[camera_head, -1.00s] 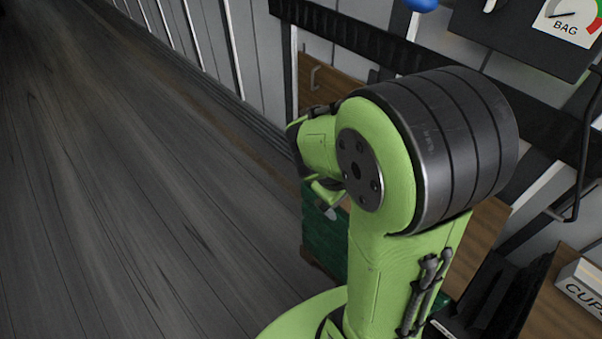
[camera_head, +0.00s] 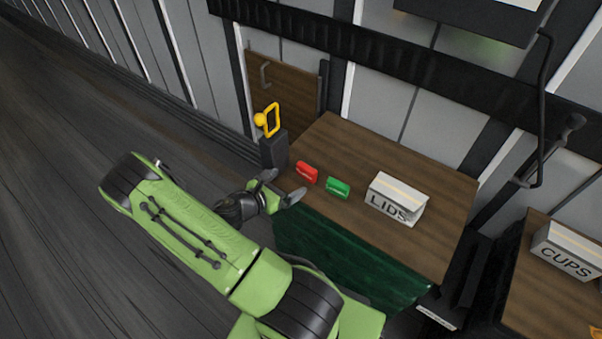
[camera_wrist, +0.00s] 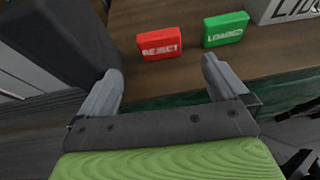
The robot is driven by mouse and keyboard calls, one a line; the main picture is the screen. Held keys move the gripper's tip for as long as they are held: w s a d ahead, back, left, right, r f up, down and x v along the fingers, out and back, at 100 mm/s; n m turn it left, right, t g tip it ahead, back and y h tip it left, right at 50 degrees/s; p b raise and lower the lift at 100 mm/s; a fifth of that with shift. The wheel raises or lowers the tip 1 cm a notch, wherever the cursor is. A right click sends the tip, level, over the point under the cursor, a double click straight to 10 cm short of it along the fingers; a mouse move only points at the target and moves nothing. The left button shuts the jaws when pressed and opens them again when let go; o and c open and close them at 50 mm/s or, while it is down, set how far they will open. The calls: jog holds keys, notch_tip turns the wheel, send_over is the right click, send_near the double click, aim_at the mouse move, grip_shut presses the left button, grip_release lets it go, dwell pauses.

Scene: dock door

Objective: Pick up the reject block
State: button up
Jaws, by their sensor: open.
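The red reject block (camera_head: 307,172) lies on the wooden table near its left front edge, with its lettering readable in the wrist view (camera_wrist: 170,46). The green block (camera_head: 338,187), marked "LOADED", lies just to its right and also shows in the wrist view (camera_wrist: 226,29). My gripper (camera_head: 282,188) is open and empty at the table's front left edge, just short of the red block. In the wrist view, the red block is beyond and between my two fingertips (camera_wrist: 160,80), apart from both.
A white LIDS box (camera_head: 396,199) stands right of the blocks. A dark post (camera_head: 273,149) with a yellow handle (camera_head: 271,119) stands close on the left. Green cloth (camera_head: 345,262) hangs at the table's front. A CUPS box (camera_head: 569,251) is on another table. The back tabletop is clear.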

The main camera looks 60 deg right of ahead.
aim_at(304, 172)
jog(key=b+x, duration=0.2)
jog(key=x, duration=0.9)
jog(key=shift+d+f, duration=0.1)
jog(key=shift+f, duration=0.15)
jog(key=shift+r, duration=0.1)
jog(key=c, duration=1)
